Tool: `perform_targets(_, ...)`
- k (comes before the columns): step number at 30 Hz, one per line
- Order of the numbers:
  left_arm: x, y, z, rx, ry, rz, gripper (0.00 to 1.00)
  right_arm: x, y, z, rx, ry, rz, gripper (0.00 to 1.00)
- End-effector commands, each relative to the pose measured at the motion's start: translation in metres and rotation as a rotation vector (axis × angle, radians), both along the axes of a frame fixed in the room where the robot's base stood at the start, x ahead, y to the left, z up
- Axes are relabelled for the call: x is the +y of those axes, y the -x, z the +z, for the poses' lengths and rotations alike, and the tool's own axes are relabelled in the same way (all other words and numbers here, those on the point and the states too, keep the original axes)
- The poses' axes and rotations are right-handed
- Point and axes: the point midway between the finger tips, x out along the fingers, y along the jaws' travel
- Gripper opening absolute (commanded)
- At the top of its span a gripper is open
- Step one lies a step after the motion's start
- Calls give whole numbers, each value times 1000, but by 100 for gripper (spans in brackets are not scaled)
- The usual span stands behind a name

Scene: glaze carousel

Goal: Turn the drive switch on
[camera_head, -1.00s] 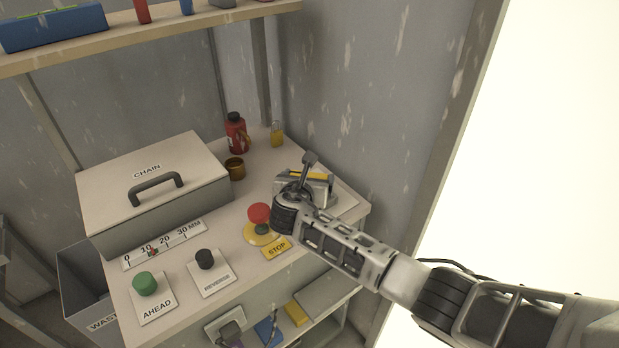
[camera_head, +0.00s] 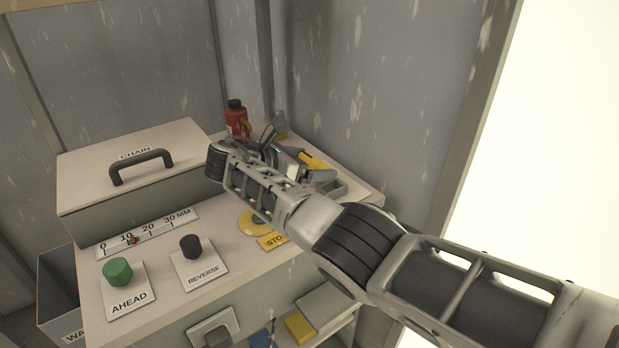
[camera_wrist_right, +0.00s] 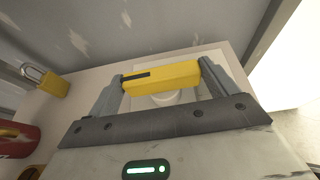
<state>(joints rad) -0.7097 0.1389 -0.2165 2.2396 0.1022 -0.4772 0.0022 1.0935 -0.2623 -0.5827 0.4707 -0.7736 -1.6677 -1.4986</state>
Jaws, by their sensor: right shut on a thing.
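A yellow bar-shaped handle (camera_head: 316,160) with a dark slot is at the back right of the cabinet top; I take it to be the drive switch. In the right wrist view the handle (camera_wrist_right: 165,75) spans between my two fingers, over a pale round base on a light plate. My right gripper (camera_wrist_right: 168,82) is shut on it, a finger at each end. In the head view my right gripper (camera_head: 306,165) is partly hidden by its own wrist and arm. No on or off marking is readable. My left gripper is not in view.
The CHAIN box (camera_head: 130,170) with a black handle stands left. Green AHEAD (camera_head: 117,270) and black REVERSE (camera_head: 190,245) buttons are in front. My arm hides the red button over the yellow STOP base (camera_head: 250,222). A red bottle (camera_head: 237,118) and padlock (camera_head: 281,125) stand behind.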

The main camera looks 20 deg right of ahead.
Motion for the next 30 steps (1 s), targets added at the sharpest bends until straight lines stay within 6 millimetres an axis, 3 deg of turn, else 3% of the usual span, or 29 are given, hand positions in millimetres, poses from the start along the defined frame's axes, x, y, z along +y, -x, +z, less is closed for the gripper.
perform_targets(20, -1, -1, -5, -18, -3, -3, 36, -1, 0, -2, 2, -4, -48, 63)
perform_targets(21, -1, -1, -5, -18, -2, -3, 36, -1, 0, -2, 2, -4, -48, 94)
perform_targets(22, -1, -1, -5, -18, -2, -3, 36, -1, 0, -2, 1, -3, -47, 100)
perform_targets(30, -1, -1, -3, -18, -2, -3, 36, -1, 0, 2, 0, -2, -43, 100)
